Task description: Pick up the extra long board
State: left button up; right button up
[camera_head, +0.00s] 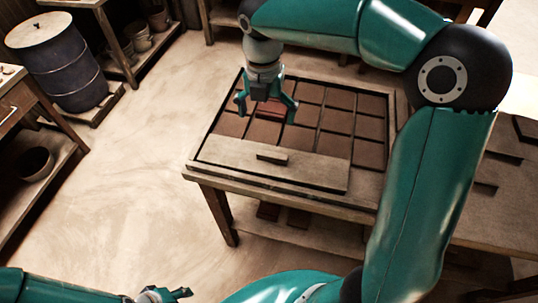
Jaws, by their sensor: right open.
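A long, pale grey-brown board (310,172) with a small block handle (272,157) on top lies across the near part of the tile frame on the table. My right gripper (267,113) points down above the tiles, beyond the board's far edge. It is open, and a redder tile (270,107) shows below and between its fingers. It is apart from the board's handle. My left gripper (172,295) shows only partly at the bottom edge, far from the board, and its jaw state is unclear.
Brown square tiles (338,120) fill the frame in rows. The wooden table (222,184) has a low shelf below. A blue drum (62,62) stands at upper left, beside shelves with pots. Another bench with dark slabs stands at right. The floor left of the table is clear.

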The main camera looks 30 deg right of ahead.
send_over(272, 154)
notch_tip(272, 154, down, 10)
jog(key=shift+a+r, duration=0.1)
jog(key=shift+r, duration=0.05)
jog(key=shift+f, duration=2.95)
jog(key=shift+r, duration=0.1)
jog(key=c, duration=1.2)
